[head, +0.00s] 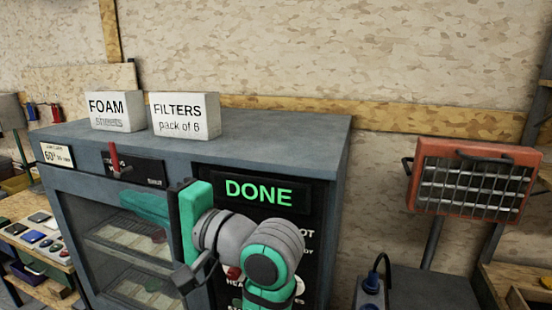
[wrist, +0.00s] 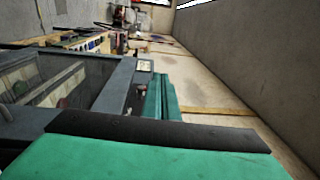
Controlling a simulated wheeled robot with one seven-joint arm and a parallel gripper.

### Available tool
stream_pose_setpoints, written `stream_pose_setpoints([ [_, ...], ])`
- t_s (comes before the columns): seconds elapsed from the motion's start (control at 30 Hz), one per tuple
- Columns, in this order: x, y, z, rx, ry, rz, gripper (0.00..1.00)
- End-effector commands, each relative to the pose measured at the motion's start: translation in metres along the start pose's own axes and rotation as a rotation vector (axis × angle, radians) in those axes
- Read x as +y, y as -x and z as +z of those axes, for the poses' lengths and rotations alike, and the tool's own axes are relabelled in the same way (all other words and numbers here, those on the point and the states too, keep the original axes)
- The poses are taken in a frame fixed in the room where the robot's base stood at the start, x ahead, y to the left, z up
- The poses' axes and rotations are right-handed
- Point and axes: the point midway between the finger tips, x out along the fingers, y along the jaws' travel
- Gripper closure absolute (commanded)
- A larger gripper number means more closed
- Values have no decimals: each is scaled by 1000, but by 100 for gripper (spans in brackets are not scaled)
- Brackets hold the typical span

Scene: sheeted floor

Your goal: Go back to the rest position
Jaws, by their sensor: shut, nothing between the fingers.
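My gripper (head: 140,204) is raised in front of the grey cabinet (head: 270,146), by its glass window. Its green fingers point left in the head view, and my wrist hides part of the front panel. In the wrist view the green fingers (wrist: 160,97) lie together, shut and empty. The cabinet's dark frame (wrist: 112,88) stands just left of them there. I cannot tell whether any finger touches the cabinet.
White FOAM (head: 117,111) and FILTERS (head: 185,115) boxes stand on the cabinet. A green DONE sign (head: 259,192) is lit. A red lever (head: 115,160) sits above the window. An orange heater (head: 474,180) stands right; a cluttered bench (head: 38,238) is left.

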Motion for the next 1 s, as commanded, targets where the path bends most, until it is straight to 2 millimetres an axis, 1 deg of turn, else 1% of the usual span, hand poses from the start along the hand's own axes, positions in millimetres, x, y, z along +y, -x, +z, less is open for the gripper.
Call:
stream_pose_setpoints([
  [0.03, 8, -1, -3, 8, -4, -1, 100],
  [0.23, 36, -2, -19, 61, -5, -19, 100],
  [0.37, 63, 2, -35, 118, -3, -30, 100],
  [0.47, 93, 9, -51, 183, 3, -35, 100],
  [0.6, 142, 23, -72, 289, 25, -33, 100],
  [0.67, 163, 31, -78, 334, 39, -27, 100],
  [0.7, 178, 36, -82, 364, 48, -22, 100],
  [0.83, 224, 55, -91, 459, 87, 6, 100],
  [0.97, 269, 78, -94, 551, 136, 47, 100],
  [1.0, 283, 86, -94, 578, 151, 62, 100],
])
